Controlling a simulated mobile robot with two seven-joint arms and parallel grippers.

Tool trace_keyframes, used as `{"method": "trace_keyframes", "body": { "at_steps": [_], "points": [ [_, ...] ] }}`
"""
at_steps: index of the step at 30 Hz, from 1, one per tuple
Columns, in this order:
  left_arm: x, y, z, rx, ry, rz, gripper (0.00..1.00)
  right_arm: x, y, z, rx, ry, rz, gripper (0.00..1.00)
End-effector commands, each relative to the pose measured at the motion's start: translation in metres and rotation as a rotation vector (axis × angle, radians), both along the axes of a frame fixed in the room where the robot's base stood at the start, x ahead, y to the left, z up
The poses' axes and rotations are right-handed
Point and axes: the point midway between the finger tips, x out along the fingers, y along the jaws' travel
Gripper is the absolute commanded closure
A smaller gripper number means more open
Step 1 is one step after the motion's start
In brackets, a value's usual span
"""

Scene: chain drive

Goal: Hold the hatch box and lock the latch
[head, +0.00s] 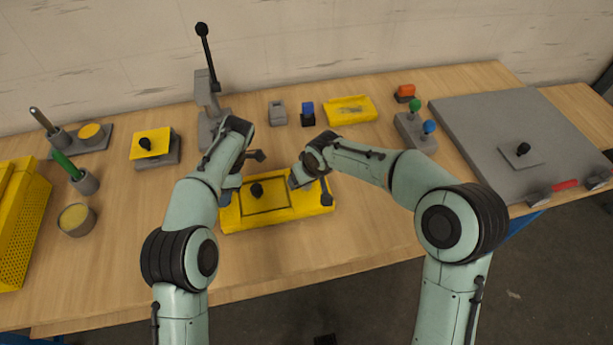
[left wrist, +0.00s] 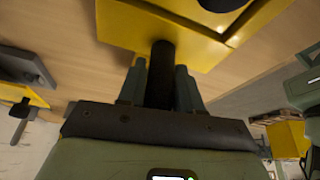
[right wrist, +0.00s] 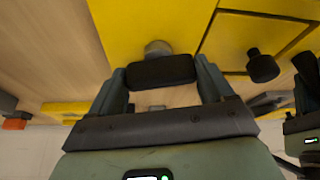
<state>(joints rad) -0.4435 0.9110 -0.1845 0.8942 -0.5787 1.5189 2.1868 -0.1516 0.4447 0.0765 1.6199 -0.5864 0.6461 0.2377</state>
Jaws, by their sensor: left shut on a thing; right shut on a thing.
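The yellow hatch box (head: 286,212) lies on the workbench. Its hatch sits flat in the frame, with a black knob (head: 257,190) on top that also shows in the right wrist view (right wrist: 262,66). My left gripper (head: 231,186) is at the box's left end, shut on a dark round handle (left wrist: 162,72) beside the yellow body. My right gripper (head: 298,179) is at the box's right part, shut on the latch, a black bar (right wrist: 160,72) on a grey pivot (right wrist: 157,48). The fingers and wrists hide both grips in the head view.
Behind the box stand a grey lever press (head: 208,105), small grey and blue blocks and a yellow tray (head: 351,109). A yellow-topped block (head: 151,143) and cups are at left. A large grey panel (head: 520,140) is at right. The bench front is clear.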

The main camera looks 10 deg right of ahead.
Motion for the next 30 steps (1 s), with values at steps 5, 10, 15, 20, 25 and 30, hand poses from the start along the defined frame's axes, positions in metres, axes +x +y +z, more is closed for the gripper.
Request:
{"method": "trace_keyframes", "body": {
  "at_steps": [5, 10, 15, 20, 25, 30],
  "points": [
    [0.0004, 0.0001, 0.0004, 0.0, -0.002, 0.001, 1.0, 0.0003, -0.0026, -0.0007, 0.001, 0.002, 0.16, 0.74],
    [0.0004, 0.0003, 0.0003, 0.0, -0.002, 0.001, 1.0, 0.0009, -0.003, -0.0005, 0.003, 0.003, 0.322, 0.74],
    [0.0004, 0.0002, 0.0003, 0.0, -0.002, 0.001, 1.0, 0.0013, -0.0033, -0.0009, 0.003, 0.004, 0.484, 0.74],
    [0.0004, 0.0002, 0.0002, 0.0, -0.002, 0.001, 1.0, 0.0021, -0.0036, -0.0008, 0.003, 0.004, 0.638, 0.74],
    [0.0003, 0.0001, 0.0001, 0.0, -0.002, 0.001, 1.0, 0.0031, -0.0037, -0.0008, 0.002, 0.002, 0.801, 0.74],
    [0.0003, 0.0001, 0.0002, 0.0, -0.002, 0.001, 1.0, 0.0038, -0.0038, -0.0006, 0.004, 0.002, 0.957, 0.74]
  ]
}}
